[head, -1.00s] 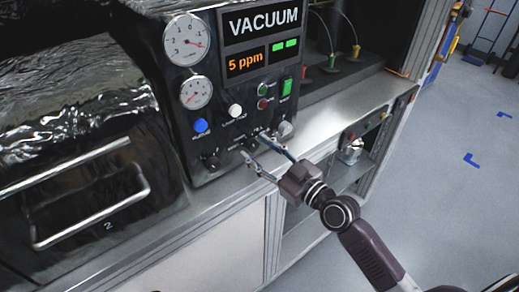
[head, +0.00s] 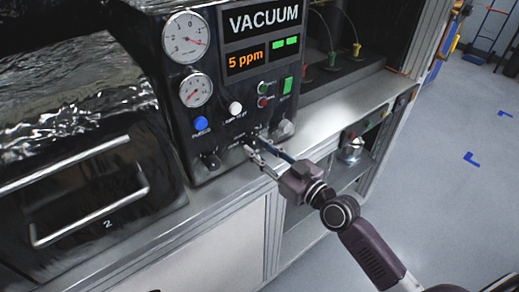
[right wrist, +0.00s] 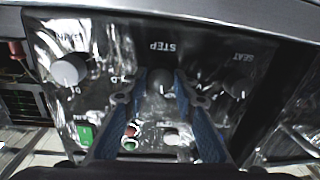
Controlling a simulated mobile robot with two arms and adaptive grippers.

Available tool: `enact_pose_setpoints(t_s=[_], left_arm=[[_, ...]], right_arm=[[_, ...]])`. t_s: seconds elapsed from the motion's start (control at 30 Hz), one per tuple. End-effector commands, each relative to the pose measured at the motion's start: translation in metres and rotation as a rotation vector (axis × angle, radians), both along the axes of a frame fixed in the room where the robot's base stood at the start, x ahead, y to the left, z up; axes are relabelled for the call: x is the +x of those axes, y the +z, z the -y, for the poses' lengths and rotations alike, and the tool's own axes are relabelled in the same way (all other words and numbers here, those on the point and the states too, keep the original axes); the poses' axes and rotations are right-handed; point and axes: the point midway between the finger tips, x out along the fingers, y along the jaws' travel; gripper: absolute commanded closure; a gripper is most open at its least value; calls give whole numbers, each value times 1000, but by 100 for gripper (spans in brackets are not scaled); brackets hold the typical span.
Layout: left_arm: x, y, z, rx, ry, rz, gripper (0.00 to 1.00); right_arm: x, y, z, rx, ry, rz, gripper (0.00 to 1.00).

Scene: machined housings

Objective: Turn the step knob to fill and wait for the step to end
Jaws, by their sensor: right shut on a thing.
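The black control box (head: 240,105) has a display (head: 262,22) that reads VACUUM, with 5 ppm in orange and two green bars. The step knob (right wrist: 160,82) sits under the STEP label, in the middle of the lower row in the right wrist view, which shows the panel upside down. My right gripper (head: 254,146) is against the lower panel, its fingers on either side of that knob and shut on it. In the head view the fingers hide most of the knob. Its pointer setting cannot be read. My left gripper is not in view.
Another knob stands on each side: one pale in the wrist view (right wrist: 68,72), one labelled SEAT (right wrist: 237,82). Above are two gauges (head: 186,38), a blue button (head: 201,123) and a white button (head: 235,107). A foil-wrapped chamber with a handle (head: 90,190) is left. The steel ledge (head: 330,125) is clear.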

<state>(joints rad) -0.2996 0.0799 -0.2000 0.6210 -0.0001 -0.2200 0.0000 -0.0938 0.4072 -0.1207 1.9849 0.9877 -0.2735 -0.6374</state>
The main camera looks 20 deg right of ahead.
Motion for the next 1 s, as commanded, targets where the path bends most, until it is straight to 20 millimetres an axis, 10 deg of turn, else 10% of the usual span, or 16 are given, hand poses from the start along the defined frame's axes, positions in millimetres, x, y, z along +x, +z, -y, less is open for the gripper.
enact_pose_setpoints(t_s=[1.0], left_arm=[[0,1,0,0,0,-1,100]], right_arm=[[0,0,-1,577,-2,-207,98]])
